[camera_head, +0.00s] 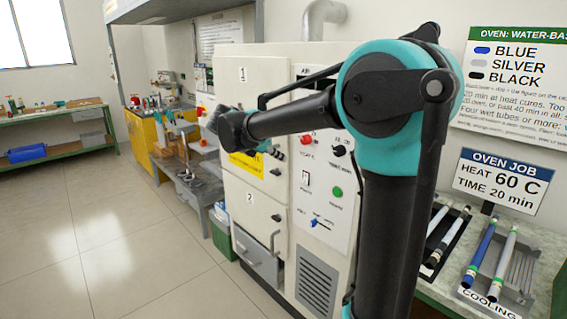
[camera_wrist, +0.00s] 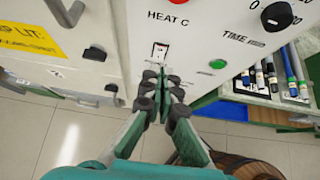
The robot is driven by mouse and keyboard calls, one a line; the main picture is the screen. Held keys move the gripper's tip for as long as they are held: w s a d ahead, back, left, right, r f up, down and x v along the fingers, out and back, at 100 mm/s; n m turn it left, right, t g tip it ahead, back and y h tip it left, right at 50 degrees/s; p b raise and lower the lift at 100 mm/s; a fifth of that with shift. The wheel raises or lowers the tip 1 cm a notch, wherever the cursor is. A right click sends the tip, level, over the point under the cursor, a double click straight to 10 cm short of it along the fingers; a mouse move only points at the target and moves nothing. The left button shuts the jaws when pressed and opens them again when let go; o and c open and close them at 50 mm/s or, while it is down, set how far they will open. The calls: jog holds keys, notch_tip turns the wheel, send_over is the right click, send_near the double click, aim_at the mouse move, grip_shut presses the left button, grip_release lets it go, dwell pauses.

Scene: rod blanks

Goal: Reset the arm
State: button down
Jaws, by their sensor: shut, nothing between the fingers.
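My arm stretches across the head view toward the white oven cabinet (camera_head: 240,85). My gripper (camera_wrist: 164,82) is shut and empty in the wrist view, its fingertips together just below the rocker switch (camera_wrist: 160,50) as seen there. I cannot tell whether the tips touch the panel. In the head view the fingers are mostly hidden behind my wrist.
At right, a green-edged bench holds dark-ended rods and a cooling rack (camera_head: 520,262) with a blue rod (camera_head: 481,250) and a pale rod (camera_head: 503,262). Open floor (camera_head: 100,240) lies at left.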

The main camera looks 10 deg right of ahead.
dwell(0.3)
jog(key=s+d+f+m+g+y, duration=0.1)
jog(key=s+d+f+m+y, duration=0.3)
jog(key=s+f+m, duration=0.8)
jog(key=s+d+f+m+g+y, duration=0.1)
jog(key=s+d+f+m+y, duration=0.3)
jog(key=s+f+m, duration=0.9)
jog(key=shift+s+d+f, duration=0.85)
jog(key=shift+s+d, duration=0.05)
jog(key=shift+s, duration=0.1)
